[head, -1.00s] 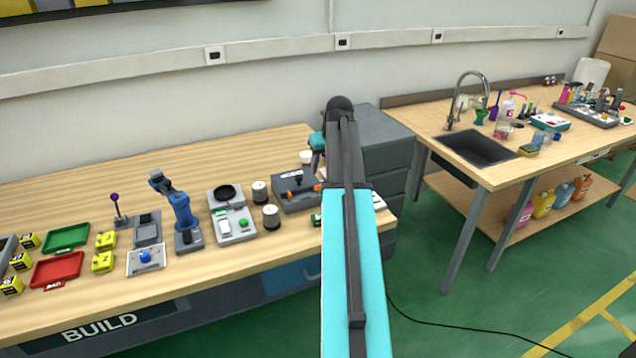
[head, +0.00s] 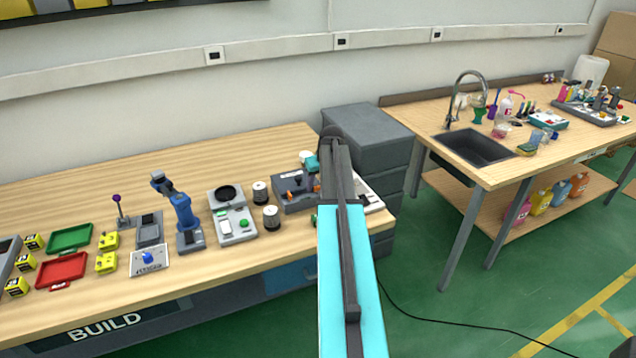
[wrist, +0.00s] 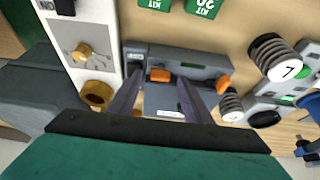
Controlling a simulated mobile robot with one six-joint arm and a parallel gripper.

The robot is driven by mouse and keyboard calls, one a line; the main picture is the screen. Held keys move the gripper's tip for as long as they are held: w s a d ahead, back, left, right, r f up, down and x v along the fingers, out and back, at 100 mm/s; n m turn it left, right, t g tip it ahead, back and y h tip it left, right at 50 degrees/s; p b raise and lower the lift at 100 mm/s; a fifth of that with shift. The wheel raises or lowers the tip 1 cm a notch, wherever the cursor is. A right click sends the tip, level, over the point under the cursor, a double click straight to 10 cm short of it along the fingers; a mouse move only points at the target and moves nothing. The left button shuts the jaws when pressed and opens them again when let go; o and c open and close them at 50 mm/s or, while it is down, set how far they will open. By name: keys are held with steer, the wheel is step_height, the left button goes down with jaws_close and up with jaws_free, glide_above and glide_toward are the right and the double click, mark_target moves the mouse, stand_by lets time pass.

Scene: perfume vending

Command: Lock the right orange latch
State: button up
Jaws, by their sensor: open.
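The grey fixture box (head: 290,205) sits on the wooden bench, partly hidden by my arm in the head view. An orange latch (head: 290,195) shows on its left part. In the wrist view, which faces the other way, one orange latch (wrist: 160,75) lies between my fingertips, and a second orange latch (wrist: 223,84) is at the box's right end. The latch between the fingers appears to be the head view's right one. My gripper (wrist: 159,80) is open, with a finger either side of that latch; contact cannot be told. In the head view its fingers are mostly hidden.
A white panel with a dial (wrist: 83,52) and a brass-coloured ring (wrist: 96,95) stand left of the box in the wrist view. Green kit cards (wrist: 204,6) lie near. Grey drawers (head: 367,140) stand behind.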

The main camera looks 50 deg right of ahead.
steer(key=shift+w+f, duration=0.1)
steer(key=shift+f, duration=0.25)
steer(key=c, duration=1.1)
steer(key=shift+o, duration=0.2)
